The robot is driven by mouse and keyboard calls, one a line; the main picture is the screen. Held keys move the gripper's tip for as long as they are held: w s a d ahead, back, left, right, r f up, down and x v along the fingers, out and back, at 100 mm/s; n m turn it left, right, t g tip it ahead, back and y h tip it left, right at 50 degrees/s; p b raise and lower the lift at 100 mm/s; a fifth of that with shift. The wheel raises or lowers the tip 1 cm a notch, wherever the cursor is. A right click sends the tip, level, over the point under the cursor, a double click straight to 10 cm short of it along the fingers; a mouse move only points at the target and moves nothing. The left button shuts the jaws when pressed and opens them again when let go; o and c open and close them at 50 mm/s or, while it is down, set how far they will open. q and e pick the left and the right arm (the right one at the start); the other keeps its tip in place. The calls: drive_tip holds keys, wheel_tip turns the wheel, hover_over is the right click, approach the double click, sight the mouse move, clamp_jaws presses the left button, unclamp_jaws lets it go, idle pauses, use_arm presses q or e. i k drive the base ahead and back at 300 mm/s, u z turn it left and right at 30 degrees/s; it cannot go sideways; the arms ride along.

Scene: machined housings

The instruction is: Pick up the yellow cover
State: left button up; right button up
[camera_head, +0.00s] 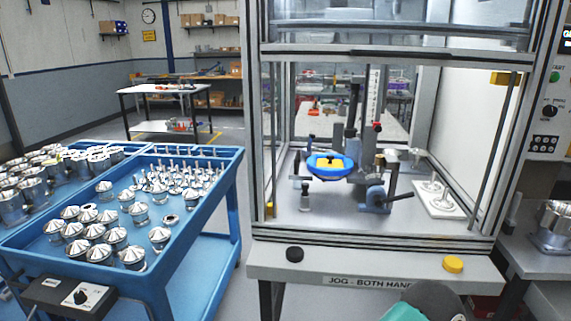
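A small yellow piece (335,161), which may be the yellow cover, sits in a blue round holder (314,168) on the fixture inside the machine enclosure. The yellow piece is small in the picture, and its exact shape and seating cannot be told. Neither of my grippers can be made out in the head view, and nothing is seen touching the yellow piece.
The machine's frame surrounds the fixture, with dark posts and a clamp (376,197) beside the holder. A white tray (447,211) stands right. A front ledge carries a black button (295,254) and yellow button (453,264). A blue cart (232,185) holds several metal parts.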

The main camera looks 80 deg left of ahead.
sight(330, 162)
drive_tip(key=k, duration=0.7)
drive_tip(key=u, duration=2.4)
drive_tip(key=k, duration=0.1)
drive_tip(key=z, duration=1.15)
drive_tip(key=i, duration=1)
drive_tip(key=u, duration=0.05)
